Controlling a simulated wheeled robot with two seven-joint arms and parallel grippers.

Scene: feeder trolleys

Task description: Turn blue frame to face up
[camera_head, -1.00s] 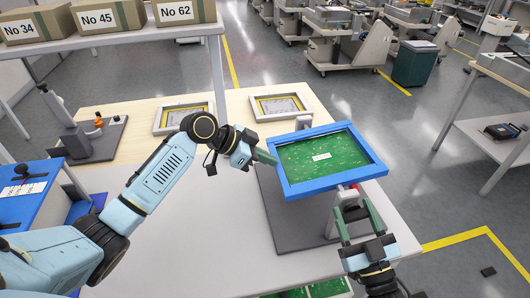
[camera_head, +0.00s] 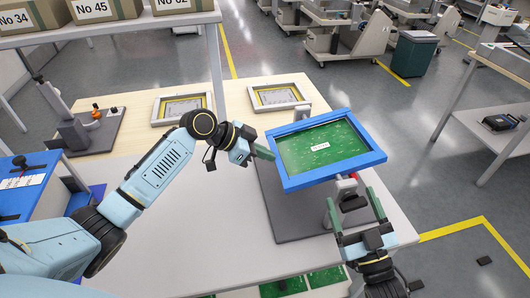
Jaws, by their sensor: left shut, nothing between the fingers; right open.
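The blue frame (camera_head: 285,182) holds a green board (camera_head: 318,140) with a small white label, and it sits tilted on a stand above a dark grey base plate (camera_head: 282,225). My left gripper (camera_head: 264,152) is shut and empty at the frame's left edge; I cannot tell whether it touches. My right gripper (camera_head: 354,212) is open below the frame's near right side, its fingers spread apart. A red and dark part of the stand (camera_head: 350,190) shows between the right fingers and the frame.
Two grey frames with yellow inner borders (camera_head: 182,107) (camera_head: 278,94) lie at the back of the table. Boxes (camera_head: 105,8) stand on a shelf at upper left. A blue unit (camera_head: 25,200) is at the left. The white tabletop (camera_head: 200,235) in front is largely clear.

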